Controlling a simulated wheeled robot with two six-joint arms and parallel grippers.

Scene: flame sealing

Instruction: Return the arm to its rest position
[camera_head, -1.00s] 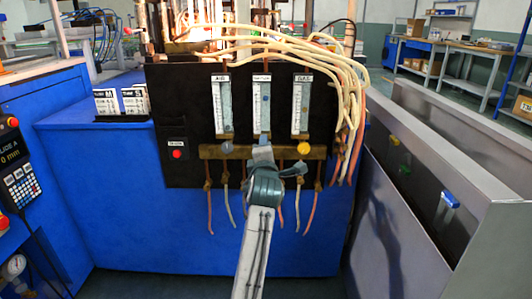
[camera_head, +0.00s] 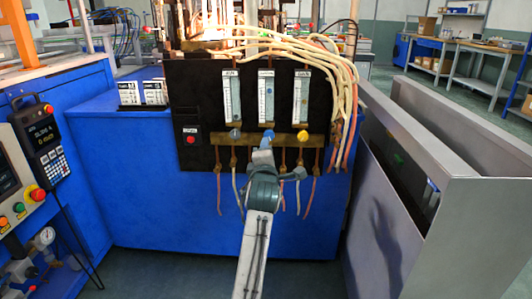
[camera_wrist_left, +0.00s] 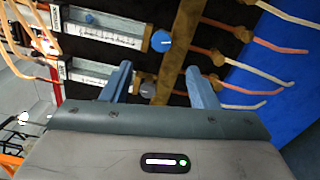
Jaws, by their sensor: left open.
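My left gripper (camera_head: 264,143) is at the end of the grey arm in the middle of the head view, in front of the lower edge of the black flow-meter panel (camera_head: 210,85). In the left wrist view its two blue-grey fingers (camera_wrist_left: 160,85) stand apart with nothing held between them. A grey knob (camera_wrist_left: 148,88) shows between and beyond the fingers, and a blue knob (camera_wrist_left: 161,41) is above them. In the head view the grey (camera_head: 234,134), blue (camera_head: 269,134) and yellow (camera_head: 303,135) knobs sit in a row. Whether the fingers touch the panel cannot be told. My right gripper is not in view.
Pale hoses (camera_head: 335,65) hang at the panel's right, and thin tubes hang below it. The blue machine body (camera_head: 150,220) stands behind. A grey metal bin (camera_head: 385,235) is at the right. A control box (camera_head: 45,140) with buttons is at the left. Floor shows at the front.

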